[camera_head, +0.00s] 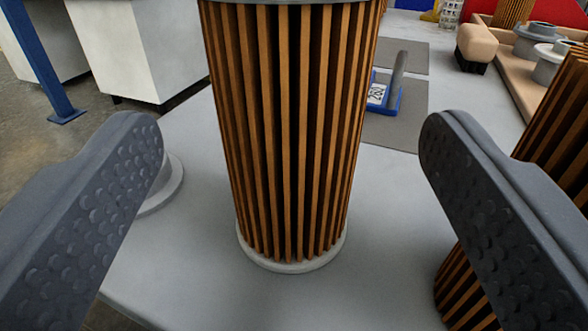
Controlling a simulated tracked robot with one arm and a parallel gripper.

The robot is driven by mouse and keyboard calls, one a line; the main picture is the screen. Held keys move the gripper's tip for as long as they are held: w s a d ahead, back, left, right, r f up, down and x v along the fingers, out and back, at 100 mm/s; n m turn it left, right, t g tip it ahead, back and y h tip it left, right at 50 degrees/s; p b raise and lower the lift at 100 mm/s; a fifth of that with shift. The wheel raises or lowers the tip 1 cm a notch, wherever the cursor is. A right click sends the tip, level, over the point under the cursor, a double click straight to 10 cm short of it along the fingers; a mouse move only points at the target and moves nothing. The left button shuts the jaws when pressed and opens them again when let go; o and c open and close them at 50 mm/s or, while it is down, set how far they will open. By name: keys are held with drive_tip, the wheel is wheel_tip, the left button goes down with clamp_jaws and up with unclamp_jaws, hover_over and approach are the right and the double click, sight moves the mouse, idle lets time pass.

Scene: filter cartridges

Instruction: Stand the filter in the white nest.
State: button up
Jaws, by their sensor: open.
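A tall pleated brown filter (292,130) stands upright on the grey table in the middle of the view. Its grey top cap is cut off by the upper edge. A pale round rim (290,264) surrounds its foot; I cannot tell whether this is its own end cap or a nest. My gripper (292,135) is open, with one dark finger left of the filter and one right, both apart from it in the picture. A pale round flanged piece (168,188) is partly hidden behind the left finger. A whitish round cup (549,62) is at the far right.
Another pleated filter (562,125) is close at the right, partly behind my right finger. A blue stand with a label (384,95) sits on a grey mat behind. A tan tray (500,82) holds round parts. White cabinets (135,45) stand at the left.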

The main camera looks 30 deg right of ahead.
drive_tip(key=shift+p+x, duration=1.55)
drive_tip(key=shift+x, duration=1.75)
drive_tip(key=c, duration=0.9)
drive_tip(key=shift+r, duration=0.1)
drive_tip(key=shift+w+r+p, duration=0.1)
drive_tip(key=shift+r+p, duration=0.9)
drive_tip(key=shift+r, duration=1.45)
